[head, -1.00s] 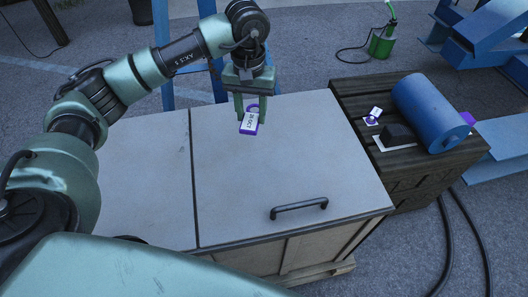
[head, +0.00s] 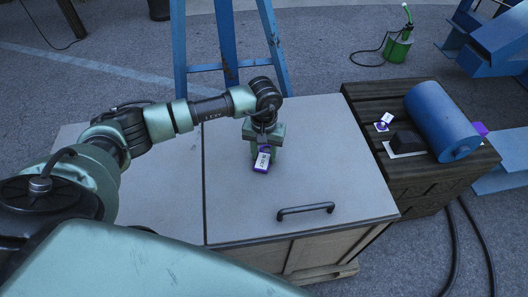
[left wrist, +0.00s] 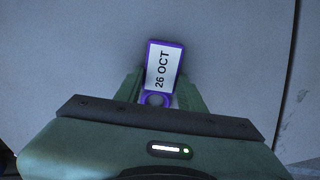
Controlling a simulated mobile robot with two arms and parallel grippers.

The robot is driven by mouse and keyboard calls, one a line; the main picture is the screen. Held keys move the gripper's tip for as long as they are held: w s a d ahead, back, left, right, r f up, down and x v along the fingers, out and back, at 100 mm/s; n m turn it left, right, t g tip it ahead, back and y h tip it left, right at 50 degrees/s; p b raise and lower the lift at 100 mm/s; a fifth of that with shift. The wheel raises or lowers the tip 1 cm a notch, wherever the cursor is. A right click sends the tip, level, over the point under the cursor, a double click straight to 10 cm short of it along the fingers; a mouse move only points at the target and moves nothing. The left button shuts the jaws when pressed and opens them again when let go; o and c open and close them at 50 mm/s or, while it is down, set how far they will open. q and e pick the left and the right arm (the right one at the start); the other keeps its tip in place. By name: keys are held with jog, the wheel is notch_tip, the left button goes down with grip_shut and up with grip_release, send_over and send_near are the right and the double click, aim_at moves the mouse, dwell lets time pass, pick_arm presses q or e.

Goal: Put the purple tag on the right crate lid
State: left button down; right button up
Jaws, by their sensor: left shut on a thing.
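The purple tag (head: 262,162) has a white label, which reads "26 OCT" in the left wrist view (left wrist: 163,69). My left gripper (head: 263,150) is shut on the tag's ring end, with its fingers on both sides in the left wrist view (left wrist: 158,98). The tag is over the right crate lid (head: 313,178), a pale panel with a black handle (head: 305,209) near its front edge. I cannot tell whether the tag touches the lid. My right gripper is not in view.
A dark wooden crate (head: 440,185) on the right holds a blue cylinder (head: 442,122), a black block (head: 407,141) and another white-and-purple tag (head: 384,122). Blue ladder legs (head: 226,45) stand behind the lids. The left lid (head: 165,200) lies beside a dark seam. The right lid is mostly bare.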

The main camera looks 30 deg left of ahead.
aim_at(264, 157)
pick_arm(q)
jog(key=c, duration=0.9)
grip_release()
jog(key=shift+o, duration=0.2)
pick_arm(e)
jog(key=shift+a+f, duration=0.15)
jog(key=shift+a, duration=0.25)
pick_arm(q)
jog(key=shift+r, duration=0.3)
notch_tip(264, 157, up, 12)
jog(key=b, duration=0.1)
jog(key=shift+f, duration=0.2)
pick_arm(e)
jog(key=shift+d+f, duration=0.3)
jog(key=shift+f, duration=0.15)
